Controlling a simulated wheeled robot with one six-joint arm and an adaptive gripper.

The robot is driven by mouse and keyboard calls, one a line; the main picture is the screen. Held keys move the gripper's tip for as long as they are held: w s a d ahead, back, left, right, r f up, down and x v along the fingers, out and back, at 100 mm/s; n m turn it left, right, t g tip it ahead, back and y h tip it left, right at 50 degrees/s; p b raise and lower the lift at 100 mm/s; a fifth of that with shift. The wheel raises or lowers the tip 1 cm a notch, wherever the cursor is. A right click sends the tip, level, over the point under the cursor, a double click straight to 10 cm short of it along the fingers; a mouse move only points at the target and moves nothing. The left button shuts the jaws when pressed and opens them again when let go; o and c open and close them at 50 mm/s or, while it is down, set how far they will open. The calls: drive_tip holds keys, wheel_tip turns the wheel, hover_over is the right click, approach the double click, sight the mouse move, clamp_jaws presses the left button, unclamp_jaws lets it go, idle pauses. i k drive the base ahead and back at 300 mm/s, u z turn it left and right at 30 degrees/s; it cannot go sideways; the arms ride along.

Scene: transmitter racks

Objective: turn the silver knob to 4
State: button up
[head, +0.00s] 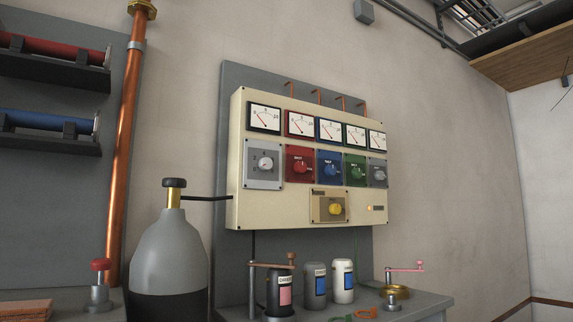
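A cream control panel (300,205) hangs on a grey backboard on the wall. A silver knob (265,163) sits on a light grey plate at the left end of its row of knobs. Its scale numbers are too small to read, so I cannot tell its setting. To its right are a red knob (301,167), a blue knob (330,169), a green knob (357,172) and a grey knob (377,173). A yellow knob (336,209) is below. My gripper is not in view.
A grey gas cylinder (168,255) stands in front of the panel's left side. Several canisters (316,285) and a crank with a pink handle (406,268) stand on the bench below. A copper pipe (124,150) runs up at left. The space before the knobs looks clear.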

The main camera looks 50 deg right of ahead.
sight(264, 164)
drive_tip(key=k, duration=0.35)
drive_tip(key=z, duration=0.8)
